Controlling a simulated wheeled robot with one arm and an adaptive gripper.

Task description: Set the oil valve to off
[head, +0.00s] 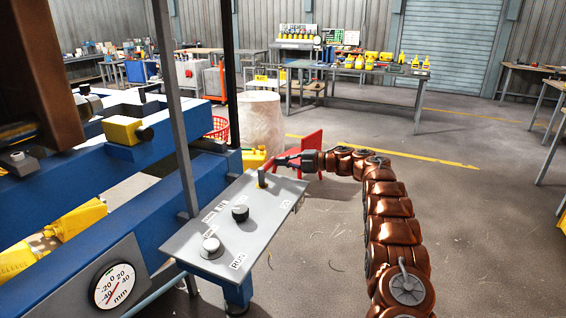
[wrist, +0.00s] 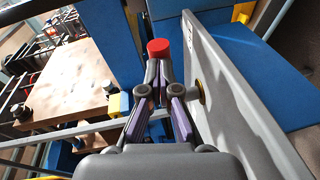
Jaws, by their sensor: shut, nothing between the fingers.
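My gripper (head: 281,161) is at the far right corner of a tilted grey control panel (head: 190,238). In the wrist view its fingers (wrist: 158,68) are shut, with nothing between them. A round red cap (wrist: 158,47) shows just beyond the fingertips; I cannot tell whether they touch it. The labels are mostly too small to read, and no part is clearly marked as the oil valve.
A blue machine (head: 200,182) stands left of the panel, with a dial gauge (head: 113,286) at front. A red chair (head: 308,148) and a pale barrel (head: 261,118) stand behind my gripper.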

